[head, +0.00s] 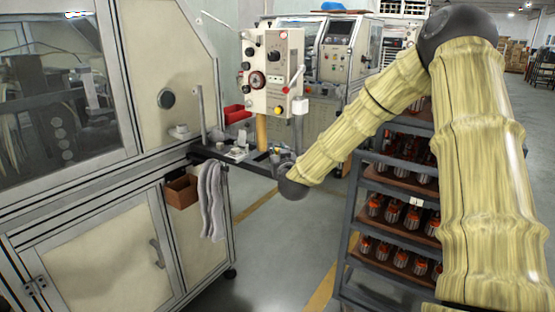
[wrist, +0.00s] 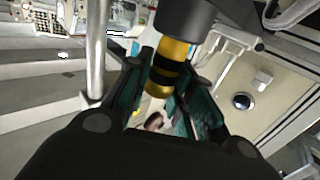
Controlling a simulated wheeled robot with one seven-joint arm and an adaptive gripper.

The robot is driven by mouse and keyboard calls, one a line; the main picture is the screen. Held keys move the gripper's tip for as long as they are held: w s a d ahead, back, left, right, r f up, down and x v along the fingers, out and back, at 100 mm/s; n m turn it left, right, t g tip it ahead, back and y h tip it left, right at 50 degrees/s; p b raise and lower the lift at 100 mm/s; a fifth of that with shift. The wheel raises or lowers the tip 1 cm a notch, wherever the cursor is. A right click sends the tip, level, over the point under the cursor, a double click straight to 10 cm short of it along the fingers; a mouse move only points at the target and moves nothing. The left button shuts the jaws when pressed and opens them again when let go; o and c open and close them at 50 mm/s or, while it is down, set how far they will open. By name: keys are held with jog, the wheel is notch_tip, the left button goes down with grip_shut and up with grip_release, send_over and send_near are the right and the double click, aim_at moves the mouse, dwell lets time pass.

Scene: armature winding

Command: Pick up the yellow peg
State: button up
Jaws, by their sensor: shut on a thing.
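The yellow peg (wrist: 174,52), banded in black, stands between the two teal-padded fingers of my gripper (wrist: 163,84) in the wrist view. The fingers are closed on it. A dark grey cylindrical part sits right against the peg's far end; I cannot tell whether they are joined. In the head view my gripper is small and mostly hidden near the dark end joint of my arm, at the edge of the machine's shelf. The peg cannot be made out clearly there.
A cream control box (head: 273,72) with knobs stands just above the narrow shelf (head: 232,158). A grey cloth (head: 212,200) and a brown box (head: 181,191) hang below it. A large machine (head: 110,250) fills the left. A rack of parts (head: 398,185) stands at right.

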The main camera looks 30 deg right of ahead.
jog(key=shift+r, duration=0.75)
jog(key=s+r+b, duration=0.1)
jog(key=s+b, duration=0.1)
jog(key=s, duration=1.4)
jog(key=shift+a+r, duration=0.2)
jog(key=shift+r, duration=0.1)
